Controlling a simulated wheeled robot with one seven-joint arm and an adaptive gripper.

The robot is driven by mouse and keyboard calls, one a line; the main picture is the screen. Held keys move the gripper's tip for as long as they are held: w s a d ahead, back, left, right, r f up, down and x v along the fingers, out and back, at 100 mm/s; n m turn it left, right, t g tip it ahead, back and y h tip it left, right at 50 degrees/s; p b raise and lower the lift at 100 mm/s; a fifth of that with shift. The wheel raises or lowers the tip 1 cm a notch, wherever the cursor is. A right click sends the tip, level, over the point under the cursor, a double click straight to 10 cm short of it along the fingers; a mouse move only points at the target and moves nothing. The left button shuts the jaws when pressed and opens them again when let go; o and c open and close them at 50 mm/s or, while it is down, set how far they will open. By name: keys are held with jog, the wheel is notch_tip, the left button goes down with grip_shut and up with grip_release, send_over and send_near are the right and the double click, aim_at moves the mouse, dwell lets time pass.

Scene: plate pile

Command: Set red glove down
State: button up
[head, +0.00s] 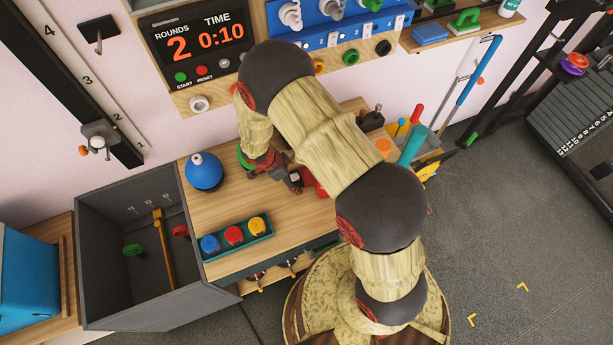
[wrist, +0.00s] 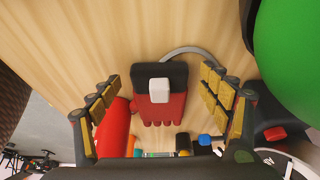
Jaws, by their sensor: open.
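The red glove (wrist: 172,108) has a black cuff and a white patch. In the wrist view it lies on or just over the pale wooden tabletop (wrist: 70,45), between the two fingers of my gripper (wrist: 160,84). The fingers are open, with a gap on each side of the glove. In the head view my gripper (head: 291,182) is low over the workbench (head: 250,205), and my arm hides much of that area. I cannot tell from the frames whether the glove fully rests on the wood.
A red rounded object (wrist: 113,128) lies close beside the left finger. A large green round thing (wrist: 290,50) is at the right. A blue ball (head: 204,171) and a tray (head: 262,243) of coloured buttons stand left on the bench. An open grey bin (head: 95,225) is farther left.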

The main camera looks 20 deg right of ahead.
jog(key=shift+c, duration=1.1)
jog(key=c, duration=1.1)
jog(key=shift+c, duration=0.5)
notch_tip(320, 180, up, 28)
jog(key=p, duration=1.1)
